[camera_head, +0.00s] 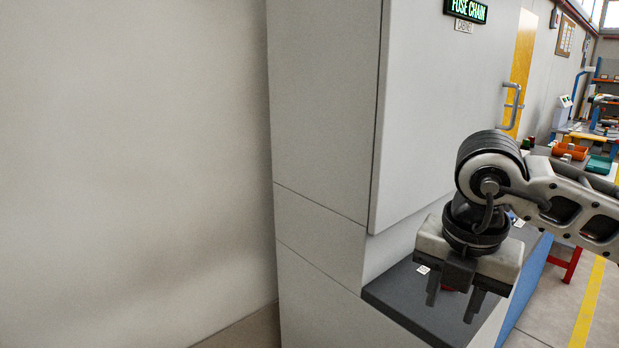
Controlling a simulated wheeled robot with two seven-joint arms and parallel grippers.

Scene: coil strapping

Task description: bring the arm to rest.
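My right arm (560,200) comes in from the right edge. My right gripper (454,298) points down over the dark ledge of the grey cabinet. Its two dark fingers are apart, with a visible gap between them. A small dark red thing (448,288) shows partly behind the fingers; I cannot tell what it is, and it does not appear gripped. My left arm and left gripper are not in view.
A plain wall (130,150) fills the left. Behind my arm are an orange bin (570,152), a green bin (599,165) and a yellow floor line (590,305).

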